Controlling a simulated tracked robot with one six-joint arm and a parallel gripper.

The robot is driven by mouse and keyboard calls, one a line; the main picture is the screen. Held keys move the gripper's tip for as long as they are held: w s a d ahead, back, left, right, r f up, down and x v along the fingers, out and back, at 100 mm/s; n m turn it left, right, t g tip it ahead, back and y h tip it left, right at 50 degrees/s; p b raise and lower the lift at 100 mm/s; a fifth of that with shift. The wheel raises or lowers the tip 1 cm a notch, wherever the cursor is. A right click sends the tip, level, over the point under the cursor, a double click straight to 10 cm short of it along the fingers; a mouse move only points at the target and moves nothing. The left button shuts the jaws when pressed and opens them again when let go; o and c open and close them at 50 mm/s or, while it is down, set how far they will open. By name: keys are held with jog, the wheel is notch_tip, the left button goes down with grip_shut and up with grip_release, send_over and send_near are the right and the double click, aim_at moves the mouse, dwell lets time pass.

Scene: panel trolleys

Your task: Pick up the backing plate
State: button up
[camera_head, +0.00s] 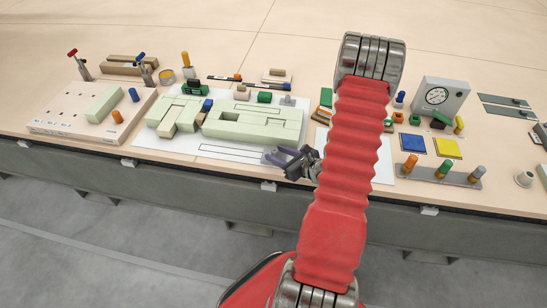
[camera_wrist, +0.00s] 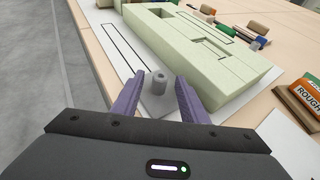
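A small grey plate with an upright round knob (camera_wrist: 158,83), which looks like the backing plate, lies on the white sheet (camera_wrist: 92,17). In the wrist view the purple fingers of my gripper (camera_wrist: 159,88) are spread on either side of the knob, with gaps on both sides. Nothing is held. In the head view my gripper (camera_head: 279,156) is low at the sheet's front right corner, by the pale green block assembly (camera_head: 262,133). The fingers hide part of the plate there.
The pale green block (camera_wrist: 205,75) stands close beyond the right finger. A perforated board (camera_head: 60,120) with two clamps is at the left. A gauge box (camera_head: 440,97), blue pad (camera_head: 413,144) and yellow pad (camera_head: 446,148) are at the right. The table's front edge is near my gripper.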

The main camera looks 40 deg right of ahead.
jog(key=shift+c, duration=0.2)
grip_shut()
jog(key=shift+r, duration=0.1)
dwell(0.5)
notch_tip(320, 180, up, 10)
dwell(0.7)
dwell(0.6)
